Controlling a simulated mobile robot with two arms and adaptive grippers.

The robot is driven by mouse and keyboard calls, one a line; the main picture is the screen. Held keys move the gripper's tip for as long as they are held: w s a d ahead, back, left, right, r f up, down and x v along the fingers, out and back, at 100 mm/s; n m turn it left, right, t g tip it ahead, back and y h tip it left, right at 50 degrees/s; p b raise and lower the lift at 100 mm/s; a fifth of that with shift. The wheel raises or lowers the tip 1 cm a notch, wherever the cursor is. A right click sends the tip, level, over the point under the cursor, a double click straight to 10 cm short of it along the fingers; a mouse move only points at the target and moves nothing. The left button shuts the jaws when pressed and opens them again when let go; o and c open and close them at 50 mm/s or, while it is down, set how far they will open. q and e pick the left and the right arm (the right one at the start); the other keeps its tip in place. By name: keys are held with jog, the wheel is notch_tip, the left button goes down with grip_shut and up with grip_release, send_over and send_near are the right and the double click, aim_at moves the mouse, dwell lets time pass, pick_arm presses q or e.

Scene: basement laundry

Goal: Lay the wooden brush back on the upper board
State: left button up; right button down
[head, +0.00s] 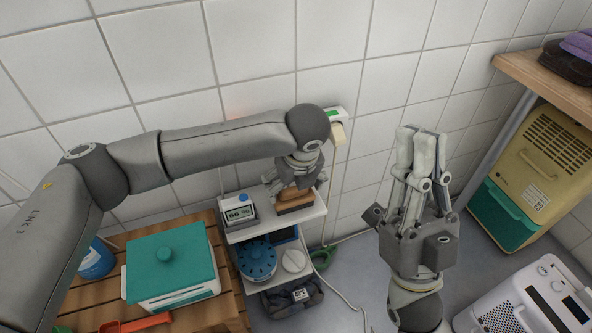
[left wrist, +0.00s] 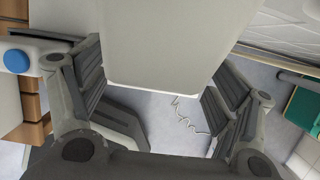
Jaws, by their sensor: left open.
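The wooden brush (head: 294,196) is a tan-brown block with a darker lower part. It rests on the white upper board (head: 262,226) of a small shelf unit in the head view. My left gripper (head: 296,182) is open just above and behind the brush, pointing down. Contact between them cannot be told. In the left wrist view the open fingers of my left gripper (left wrist: 155,100) stand either side of a pale slab, and I cannot make out the brush there. My right gripper (head: 422,150) is raised in front of the wall, away from the shelf; its finger opening is unclear.
A display box with a blue button (head: 238,210) stands left of the brush. Below are a blue round item (head: 257,260) and a white disc (head: 294,260). A teal-lidded box (head: 170,262) sits on a slatted wooden table. A cable runs down the wall to the floor.

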pick_arm(q)
jog(key=p+v, duration=0.2)
jog(key=v, duration=0.4)
notch_tip(320, 180, up, 5)
jog(key=p, duration=0.2)
send_over(296, 202)
jog(key=s, duration=0.2)
jog(key=shift+w+d+r, duration=0.15)
jog(key=shift+d+r, duration=0.05)
jog(key=shift+d, duration=0.1)
pick_arm(e)
jog(key=w+f+g+h, duration=0.3)
jog(key=w+f+g, duration=0.7)
jog(key=f, duration=0.4)
jog(key=shift+a+f+g+h, duration=0.15)
jog(key=shift+a+g+h, duration=0.25)
jog(key=shift+g, duration=0.1)
pick_arm(q)
jog(key=shift+f, duration=0.1)
